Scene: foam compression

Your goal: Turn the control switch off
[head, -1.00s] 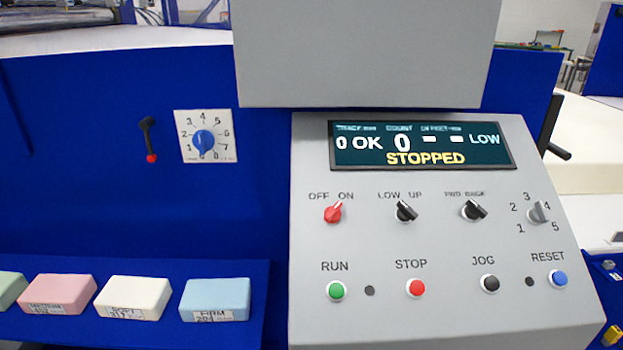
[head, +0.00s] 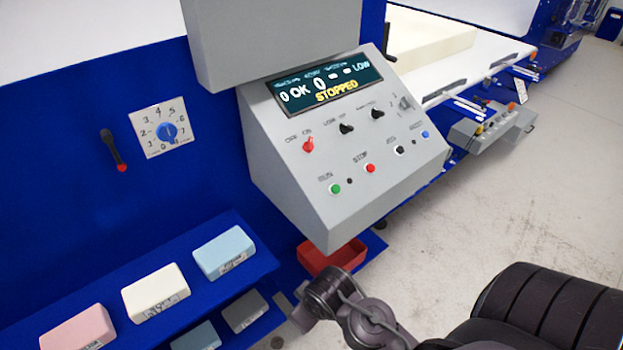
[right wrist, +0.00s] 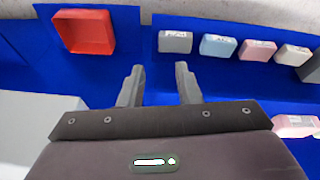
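The control switch is a red knob (head: 308,147) under the OFF/ON labels on the sloped grey control panel (head: 300,185). Its pointer is small here and seems to lean toward ON. The display (head: 325,84) above it reads STOPPED. My right gripper is at the lower middle of the head view, below and apart from the panel, with its fingers partly cut off from clear sight. In the right wrist view my right gripper (right wrist: 160,70) has its two fingers apart with nothing between them. My left gripper is in neither view.
A red bin (head: 330,256) sits below the panel. Foam blocks, blue (head: 224,252), white (head: 155,292) and pink (head: 77,328), lie on a blue shelf at the left. A numbered dial (head: 167,132) is on the blue wall. The floor (head: 500,190) at the right is clear.

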